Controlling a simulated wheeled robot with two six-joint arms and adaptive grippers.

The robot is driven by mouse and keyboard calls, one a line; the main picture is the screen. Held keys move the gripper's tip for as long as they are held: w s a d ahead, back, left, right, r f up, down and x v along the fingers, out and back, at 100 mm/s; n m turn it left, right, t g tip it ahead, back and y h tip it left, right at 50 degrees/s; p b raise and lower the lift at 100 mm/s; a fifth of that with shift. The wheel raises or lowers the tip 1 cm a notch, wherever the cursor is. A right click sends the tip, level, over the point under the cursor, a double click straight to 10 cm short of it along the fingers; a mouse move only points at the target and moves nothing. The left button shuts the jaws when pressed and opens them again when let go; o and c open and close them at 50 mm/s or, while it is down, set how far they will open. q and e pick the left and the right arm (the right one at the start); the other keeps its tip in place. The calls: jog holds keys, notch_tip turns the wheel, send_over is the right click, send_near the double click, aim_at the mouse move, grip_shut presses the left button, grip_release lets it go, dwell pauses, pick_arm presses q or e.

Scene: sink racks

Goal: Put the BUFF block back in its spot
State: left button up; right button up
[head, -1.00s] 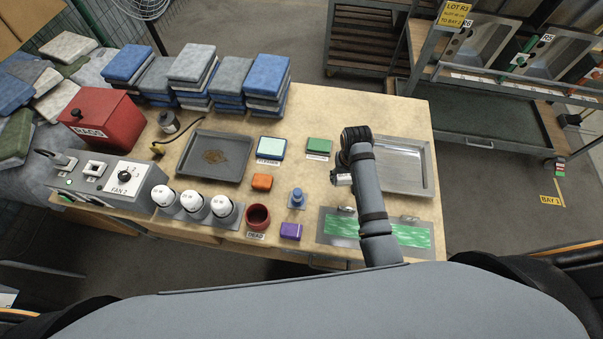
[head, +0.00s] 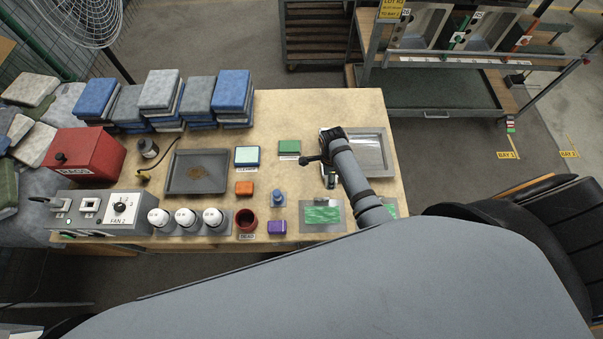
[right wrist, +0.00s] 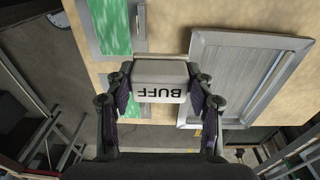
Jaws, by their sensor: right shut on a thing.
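The BUFF block (right wrist: 160,76) is pale grey with dark letters, upside down in the right wrist view. My right gripper (right wrist: 160,88) is shut on it, with one dark finger on each side. In the head view my right gripper (head: 329,180) is over the right part of the bench, at the left edge of the grey metal tray (head: 375,152). The forearm and gripper largely hide the block there. I cannot tell which spot belongs to the BUFF block. My left gripper is not in view.
A green block (head: 289,147), a pale green block (head: 247,156), an orange block (head: 244,188), a purple block (head: 277,227) and a dark red cup (head: 246,221) stand left of my arm. Green-patterned plates (head: 321,215) lie at the front. A dark tray (head: 197,171) lies farther left.

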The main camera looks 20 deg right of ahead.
jog(key=w+a+f, duration=0.2)
jog(key=w+a, duration=0.1)
jog(key=w, duration=0.1)
jog(key=b, duration=1.2)
send_over(301, 176)
jog(key=s, duration=0.1)
jog(key=f, duration=0.6)
jog(key=shift+d+f, duration=0.3)
jog(key=shift+f, duration=0.05)
jog(key=shift+w+a+f, duration=0.1)
jog(key=shift+w+a, duration=0.05)
jog(key=shift+w, duration=0.1)
jog(key=shift+w+a, duration=0.1)
jog(key=f+b, duration=0.3)
jog(key=b, duration=0.2)
jog(key=shift+w+a+f, duration=0.15)
jog(key=shift+w+f, duration=0.05)
jog(key=shift+f, duration=0.15)
jog(key=shift+r, duration=0.2)
jog(key=o, duration=1.6)
jog(key=shift+f, duration=0.15)
